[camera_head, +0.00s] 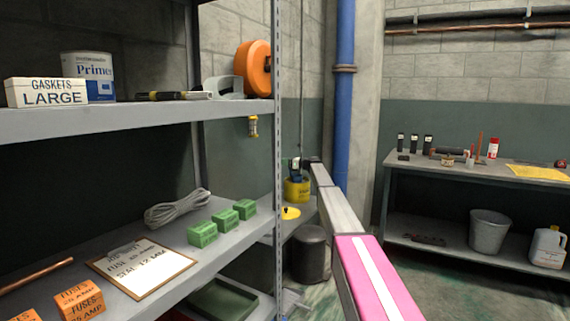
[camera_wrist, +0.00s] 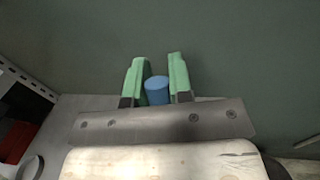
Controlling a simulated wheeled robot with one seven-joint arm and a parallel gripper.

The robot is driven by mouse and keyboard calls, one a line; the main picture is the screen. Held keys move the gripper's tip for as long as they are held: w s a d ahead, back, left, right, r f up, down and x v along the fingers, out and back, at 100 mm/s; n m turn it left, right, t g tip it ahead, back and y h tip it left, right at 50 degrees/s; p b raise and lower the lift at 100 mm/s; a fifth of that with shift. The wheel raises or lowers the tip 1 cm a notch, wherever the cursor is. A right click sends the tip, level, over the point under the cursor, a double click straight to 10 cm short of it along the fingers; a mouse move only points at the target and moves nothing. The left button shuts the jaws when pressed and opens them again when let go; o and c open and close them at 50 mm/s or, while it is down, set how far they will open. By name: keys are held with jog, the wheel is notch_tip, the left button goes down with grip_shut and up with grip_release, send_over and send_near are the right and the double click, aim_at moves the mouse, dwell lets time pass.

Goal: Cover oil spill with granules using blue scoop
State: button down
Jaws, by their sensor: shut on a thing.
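My gripper (camera_wrist: 157,76) has its two green fingers on either side of a blue cylinder (camera_wrist: 157,91), which looks like the blue scoop's handle. The rest of the scoop is hidden in the wrist view. In the head view my arm reaches toward the yellow bucket (camera_head: 297,190) beyond the shelf upright. The gripper is small and dark there, just above the bucket. Whether the bucket holds the granules cannot be seen. No oil spill can be made out clearly.
A yellow lid (camera_head: 291,212) lies in front of the bucket. A dark bin (camera_head: 309,253) stands below. The metal shelf (camera_head: 150,119) fills the left, its upright close to my arm. A workbench (camera_head: 520,176) with a grey bucket (camera_head: 489,231) beneath stands right. Some floor (camera_head: 440,290) is open.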

jog(key=shift+f, duration=0.4)
dwell(0.8)
jog(key=shift+r, duration=0.1)
notch_tip(320, 180, up, 7)
dwell(0.9)
jog(key=shift+d, duration=0.1)
dwell(0.4)
